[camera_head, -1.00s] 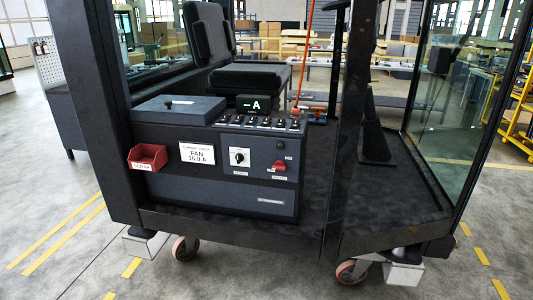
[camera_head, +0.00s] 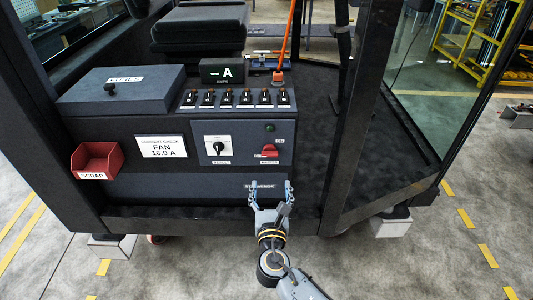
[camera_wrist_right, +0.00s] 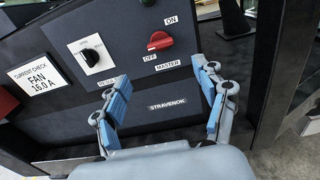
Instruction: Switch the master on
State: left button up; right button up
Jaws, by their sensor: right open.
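The master switch (camera_head: 269,151) is a red rotary handle at the right of the dark control panel (camera_head: 225,187), with a MASTER label under it. In the right wrist view the red master switch (camera_wrist_right: 159,41) lies roughly level, with OFF marked just below it and ON above to the right. My right gripper (camera_head: 271,186) is open and empty in front of the panel's lower part, below the switch. In the right wrist view its two blue-padded fingers (camera_wrist_right: 162,95) are spread apart, with the switch beyond and between them. My left gripper is not in view.
A black selector knob (camera_head: 218,148) sits left of the switch, with a row of toggles (camera_head: 237,98) above and a dark green lamp (camera_head: 270,128). A red scrap bin (camera_head: 96,160) hangs at left. A dark cab post (camera_head: 345,130) stands to the right.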

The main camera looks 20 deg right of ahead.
send_near(270, 156)
jog(key=w, duration=0.2)
jog(key=x, duration=0.3)
jog(key=p+x, duration=0.1)
jog(key=x, duration=0.1)
jog(key=shift+w+d+r, duration=0.1)
jog(key=shift+w+d, duration=0.2)
jog(key=shift+d, duration=0.05)
jog(key=shift+w+d, duration=0.1)
jog(key=shift+w, duration=0.35)
jog(key=c, duration=1.1)
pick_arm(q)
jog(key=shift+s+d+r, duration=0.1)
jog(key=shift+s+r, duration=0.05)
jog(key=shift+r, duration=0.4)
pick_arm(e)
jog(key=shift+c, duration=0.2)
